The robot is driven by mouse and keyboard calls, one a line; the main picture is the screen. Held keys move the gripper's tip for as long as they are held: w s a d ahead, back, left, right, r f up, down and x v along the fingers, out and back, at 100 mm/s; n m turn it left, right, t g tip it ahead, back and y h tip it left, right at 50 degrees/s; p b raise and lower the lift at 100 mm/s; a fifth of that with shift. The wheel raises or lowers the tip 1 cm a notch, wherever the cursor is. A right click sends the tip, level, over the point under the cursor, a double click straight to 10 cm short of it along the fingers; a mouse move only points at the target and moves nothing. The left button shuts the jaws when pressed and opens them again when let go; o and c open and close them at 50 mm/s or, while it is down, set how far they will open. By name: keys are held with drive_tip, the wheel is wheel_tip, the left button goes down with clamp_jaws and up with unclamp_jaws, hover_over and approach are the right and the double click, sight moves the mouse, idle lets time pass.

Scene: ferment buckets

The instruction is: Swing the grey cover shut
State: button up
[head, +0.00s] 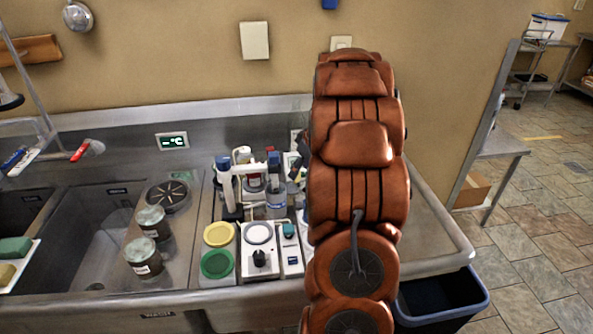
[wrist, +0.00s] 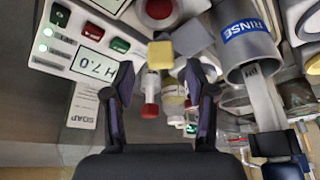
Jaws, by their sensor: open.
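I cannot surely single out the grey cover. In the wrist view a flat grey piece (wrist: 193,36) lies beside a yellow square piece (wrist: 160,55), ahead of my gripper (wrist: 160,88); its hinge cannot be made out. In the head view a round grey disc (head: 258,233) lies on a white device, between a yellow lid (head: 218,234) and a small teal-topped item (head: 289,230). My gripper is open, its two dark fingers apart with nothing clearly held. In the head view my arm hides much of the area around it.
A grey cup marked RINSE (wrist: 243,42) stands right of my gripper. A meter reading 7.0 (wrist: 95,62) is at left. A red-capped bottle (wrist: 151,92) shows between the fingers. Jars (head: 143,258) stand on the sink's right side. A dark bin (head: 440,300) is at lower right.

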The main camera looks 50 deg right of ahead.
drive_tip(key=shift+p+x, duration=0.4)
drive_tip(key=shift+x, duration=1.2)
drive_tip(key=shift+c, duration=0.3)
clamp_jaws()
